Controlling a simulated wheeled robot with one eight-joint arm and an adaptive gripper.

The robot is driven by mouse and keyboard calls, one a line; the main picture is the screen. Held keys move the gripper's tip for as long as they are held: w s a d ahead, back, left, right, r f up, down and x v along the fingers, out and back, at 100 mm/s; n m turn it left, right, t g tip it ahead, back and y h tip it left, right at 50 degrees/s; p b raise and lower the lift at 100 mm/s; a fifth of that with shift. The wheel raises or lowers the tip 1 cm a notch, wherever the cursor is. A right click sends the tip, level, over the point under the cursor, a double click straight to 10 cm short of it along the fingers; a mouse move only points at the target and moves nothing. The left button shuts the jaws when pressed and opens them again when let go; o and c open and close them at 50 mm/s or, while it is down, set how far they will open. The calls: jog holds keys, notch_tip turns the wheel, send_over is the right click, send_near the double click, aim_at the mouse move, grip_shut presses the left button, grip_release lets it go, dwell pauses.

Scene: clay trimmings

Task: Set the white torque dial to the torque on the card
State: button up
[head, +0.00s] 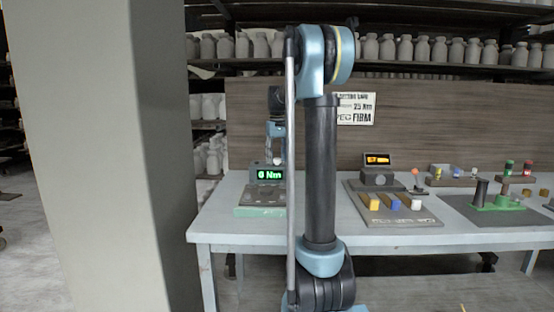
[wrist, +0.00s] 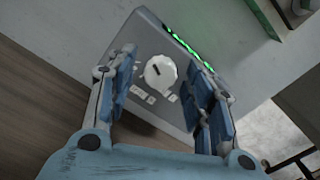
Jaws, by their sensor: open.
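The white torque dial (wrist: 160,73) is on the sloped face of a grey box (wrist: 150,108), with a dark pointer mark and small labels around it. My gripper (wrist: 164,62) is open, with one finger on each side of the dial in the wrist view. I cannot tell how far the fingertips are from it. In the head view the green display (head: 269,174) reads 0 Nm; the dial is hidden there. The card (head: 357,109) on the back panel reads 25 Nm and FIRM, and my arm covers its left edge.
The table (head: 215,217) also holds a block with an orange display (head: 379,159), a slotted board with coloured knobs (head: 395,222), and a dark mat with green parts (head: 497,206). A grey pillar (head: 95,150) stands at left. Shelves of pots are behind.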

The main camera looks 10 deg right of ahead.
jog(key=c, duration=1.1)
jog(key=shift+o, duration=0.2)
jog(key=shift+m, duration=0.6)
jog(key=o, duration=1.1)
jog(key=shift+c, duration=0.2)
jog(key=shift+r, duration=0.1)
notch_tip(320, 180, up, 12)
